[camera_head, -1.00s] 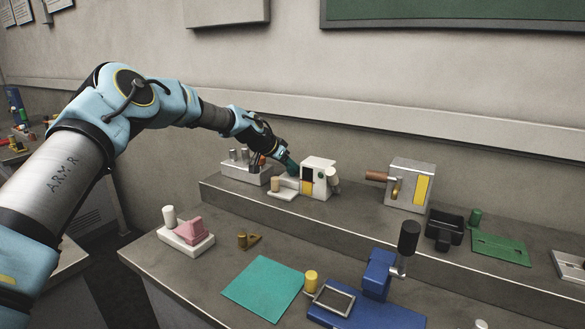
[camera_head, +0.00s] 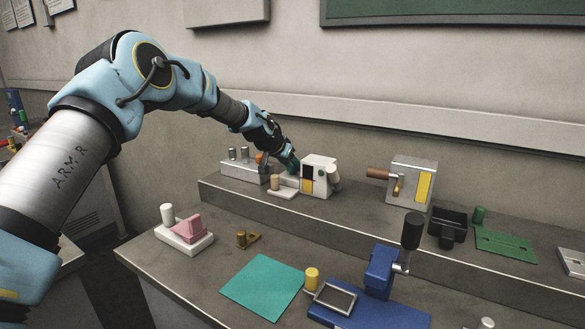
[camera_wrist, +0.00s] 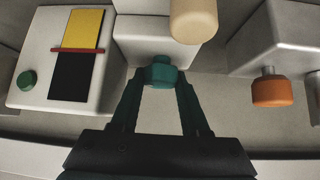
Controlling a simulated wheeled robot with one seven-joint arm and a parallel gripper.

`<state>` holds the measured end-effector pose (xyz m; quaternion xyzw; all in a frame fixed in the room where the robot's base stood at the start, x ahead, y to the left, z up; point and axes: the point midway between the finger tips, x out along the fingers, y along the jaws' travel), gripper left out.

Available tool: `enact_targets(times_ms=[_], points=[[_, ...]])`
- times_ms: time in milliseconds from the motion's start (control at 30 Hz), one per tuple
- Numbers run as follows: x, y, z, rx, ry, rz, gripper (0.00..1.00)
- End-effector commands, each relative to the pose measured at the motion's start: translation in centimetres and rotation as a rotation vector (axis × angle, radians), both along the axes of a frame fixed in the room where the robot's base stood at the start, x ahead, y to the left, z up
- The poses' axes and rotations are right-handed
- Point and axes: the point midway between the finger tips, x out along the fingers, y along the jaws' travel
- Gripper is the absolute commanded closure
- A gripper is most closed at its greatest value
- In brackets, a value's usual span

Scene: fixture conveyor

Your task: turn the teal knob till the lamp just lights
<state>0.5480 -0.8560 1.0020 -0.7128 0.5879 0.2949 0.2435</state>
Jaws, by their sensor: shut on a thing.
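The teal knob (camera_wrist: 160,71) shows in the wrist view, on the front of a white block (camera_wrist: 155,38). My gripper (camera_wrist: 160,82) is shut on it, with a dark teal finger on each side. In the head view my gripper (camera_head: 291,164) reaches down to the left side of the white unit (camera_head: 319,178) on the raised shelf and hides the knob. The unit's face carries a yellow and black panel (camera_wrist: 78,58) with a red bar across it. Beside the panel is a round green disc (camera_wrist: 27,79). I cannot tell whether it is a lamp or lit.
A cream cylinder (camera_wrist: 193,20) stands close to the knob. An orange knob (camera_wrist: 274,92) sticks out of a neighbouring white box (camera_wrist: 285,35). A grey box with a brown handle (camera_head: 410,184) stands right along the shelf. A blue lever fixture (camera_head: 378,272) is on the lower bench.

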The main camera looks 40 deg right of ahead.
Motion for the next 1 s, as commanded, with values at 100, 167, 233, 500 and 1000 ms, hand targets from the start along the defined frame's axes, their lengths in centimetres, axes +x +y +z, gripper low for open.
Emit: enact_targets(times_ms=[100, 167, 233, 500, 1000], points=[[0.0, 0.1, -0.1, 0.004, 0.002, 0.000, 1.00], [0.0, 0.1, -0.1, 0.003, 0.002, 0.000, 0.48], [0.0, 0.1, -0.1, 0.003, 0.002, 0.000, 0.42], [0.0, 0.1, 0.1, 0.001, 0.001, -0.001, 0.42], [-0.9, 5.4, 5.2, 0.000, -0.001, 0.000, 0.42]])
